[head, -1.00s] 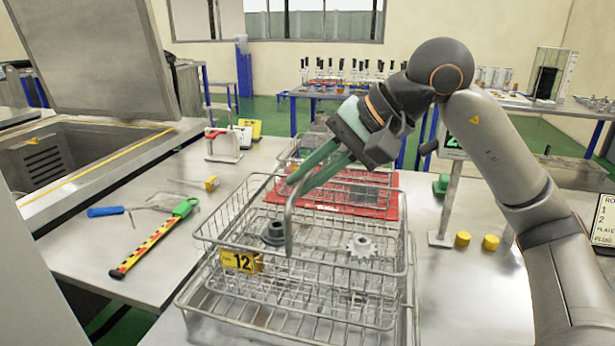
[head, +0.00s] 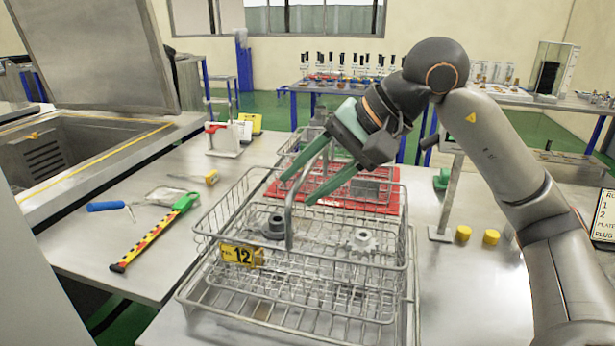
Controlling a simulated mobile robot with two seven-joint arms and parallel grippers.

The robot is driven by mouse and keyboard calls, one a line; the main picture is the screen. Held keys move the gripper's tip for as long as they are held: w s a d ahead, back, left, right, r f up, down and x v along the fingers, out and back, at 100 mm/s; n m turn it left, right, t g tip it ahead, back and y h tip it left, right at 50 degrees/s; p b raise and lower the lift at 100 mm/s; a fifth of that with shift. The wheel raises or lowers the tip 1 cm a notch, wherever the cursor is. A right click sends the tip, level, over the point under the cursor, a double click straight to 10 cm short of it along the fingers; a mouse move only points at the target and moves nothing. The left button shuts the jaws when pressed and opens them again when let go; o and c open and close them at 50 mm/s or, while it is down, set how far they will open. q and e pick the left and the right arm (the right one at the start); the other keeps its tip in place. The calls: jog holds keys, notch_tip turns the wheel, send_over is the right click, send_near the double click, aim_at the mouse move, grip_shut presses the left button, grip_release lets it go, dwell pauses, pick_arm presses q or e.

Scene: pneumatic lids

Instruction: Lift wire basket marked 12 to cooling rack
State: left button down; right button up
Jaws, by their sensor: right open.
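The wire basket (head: 222,222) has a yellow tag marked 12 (head: 241,256) on its front. It sits on a lower wire rack (head: 262,318) on the metal table and looks level. A dark round part (head: 275,228) and a pale gear (head: 360,241) lie in the basket. Its grey arched handle (head: 289,225) stands upright. My right gripper (head: 296,192) is open, with its green fingers spread on either side of the handle in the picture. I cannot tell whether a finger touches it. My left gripper is not in view.
A red mat (head: 392,205) with another wire basket (head: 300,150) lies behind. A striped tool (head: 150,240) and blue-handled tool (head: 105,207) lie left. An open tank (head: 60,150) is far left.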

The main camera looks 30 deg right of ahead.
jog(key=p+v, duration=0.2)
jog(key=v, duration=1.1)
pick_arm(q)
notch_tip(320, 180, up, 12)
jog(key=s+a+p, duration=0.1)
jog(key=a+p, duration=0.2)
jog(key=p, duration=0.9)
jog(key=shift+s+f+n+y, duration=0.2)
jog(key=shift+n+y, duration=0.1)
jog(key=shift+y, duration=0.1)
pick_arm(e)
notch_tip(320, 180, up, 12)
jog(key=shift+a+f, duration=0.1)
jog(key=shift+f, duration=0.05)
